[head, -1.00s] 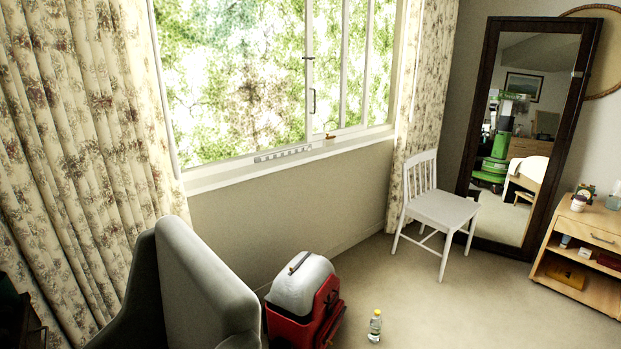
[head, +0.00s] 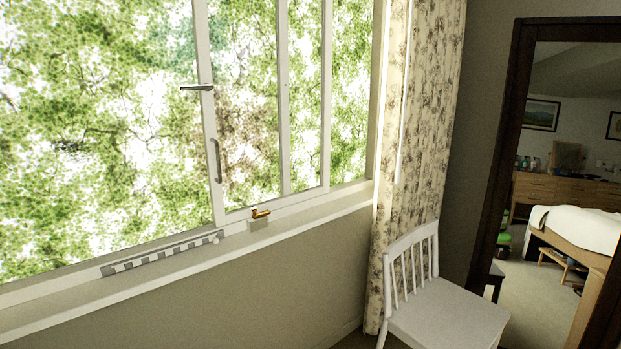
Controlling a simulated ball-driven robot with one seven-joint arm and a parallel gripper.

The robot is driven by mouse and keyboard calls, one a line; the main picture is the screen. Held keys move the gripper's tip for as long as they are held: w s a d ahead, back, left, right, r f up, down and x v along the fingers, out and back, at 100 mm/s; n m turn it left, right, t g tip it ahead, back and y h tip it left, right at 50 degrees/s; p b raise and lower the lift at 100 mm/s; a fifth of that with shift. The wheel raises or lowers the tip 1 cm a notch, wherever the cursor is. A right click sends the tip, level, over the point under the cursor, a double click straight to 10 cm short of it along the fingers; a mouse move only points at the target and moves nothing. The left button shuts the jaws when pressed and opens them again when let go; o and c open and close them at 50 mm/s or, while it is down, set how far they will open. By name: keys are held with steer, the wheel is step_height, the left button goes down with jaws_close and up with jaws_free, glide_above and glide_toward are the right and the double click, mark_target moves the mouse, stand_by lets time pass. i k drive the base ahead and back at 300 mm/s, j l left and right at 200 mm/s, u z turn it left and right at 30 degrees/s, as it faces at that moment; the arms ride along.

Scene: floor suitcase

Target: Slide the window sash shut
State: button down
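The window sash (head: 211,125) is a white frame in the right part of the window, with further white uprights to its right. A small grey pull handle (head: 216,160) is fixed on its left upright, and a dark lever (head: 196,87) sits higher on the same upright. To the left of the sash is a wide expanse with green foliage behind it; I cannot tell whether glass fills it. My gripper is not in view.
A striped strip (head: 160,255) and a small brass-coloured object (head: 260,213) are on the sill (head: 300,226). A white chair (head: 440,306) stands below right, beside the floral curtain (head: 420,130). A dark-framed mirror (head: 497,150) leans at the right.

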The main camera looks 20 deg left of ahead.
mark_target(202, 45)
steer(key=i+l+z, duration=0.1)
steer(key=i+z, duration=0.2)
steer(key=i, duration=0.4)
steer(key=i+z, duration=0.3)
steer(key=i, duration=0.4)
steer(key=i+u, duration=0.7)
steer(key=i+l+u, duration=0.1)
steer(key=u, duration=0.25)
steer(key=i+u, duration=0.15)
steer(key=u, duration=0.25)
steer(key=i+u, duration=0.2)
steer(key=u, duration=0.25)
steer(key=i+l+u, duration=0.1)
steer(key=u, duration=0.3)
steer(key=i+l+u, duration=0.15)
steer(key=u, duration=0.3)
steer(key=i+l+u, duration=0.1)
steer(key=u, duration=0.3)
steer(key=l, duration=0.1)
